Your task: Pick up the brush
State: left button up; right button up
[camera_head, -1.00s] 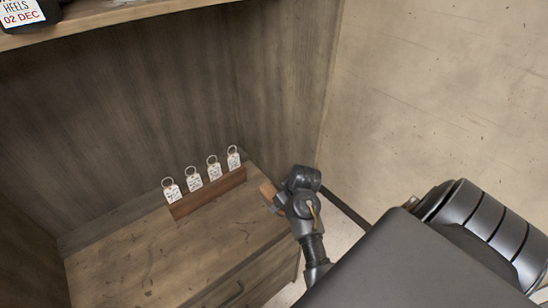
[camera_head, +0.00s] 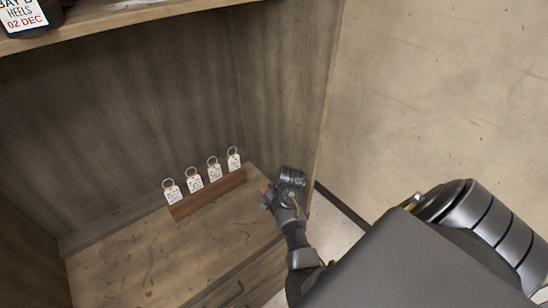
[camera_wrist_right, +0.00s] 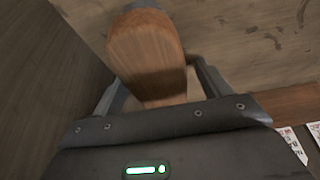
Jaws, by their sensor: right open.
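The brush (camera_wrist_right: 147,50) shows in the right wrist view as a rounded brown wooden body with a grey far end. It lies between the two fingers of my right gripper (camera_wrist_right: 155,85). The gripper is open, with a gap at the right finger. In the head view my right gripper (camera_head: 268,197) is at the right end of the wooden cabinet top, and only a small brown piece of the brush (camera_head: 265,186) shows beside it. The rest of the brush is hidden by my gripper. My left gripper is not in view.
A wooden rack (camera_head: 208,193) holding several white tags on rings stands on the cabinet top (camera_head: 150,258), left of my right gripper. A shelf (camera_head: 130,14) with a dark labelled item is above. The cabinet top's front left is clear.

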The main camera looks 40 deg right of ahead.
jog(key=c, duration=1.2)
jog(key=shift+r, duration=0.1)
jog(key=shift+r, duration=0.2)
notch_tip(320, 180, up, 6)
jog(key=shift+a+r+b, duration=0.1)
jog(key=shift+r+b, duration=0.05)
jog(key=shift+b, duration=0.2)
jog(key=a+b, duration=0.1)
jog(key=a, duration=0.9)
jog(key=a+b, duration=0.1)
jog(key=a, duration=0.8)
jog(key=shift+w+a+r, duration=0.1)
jog(key=shift+w+a, duration=0.1)
jog(key=shift+a, duration=0.2)
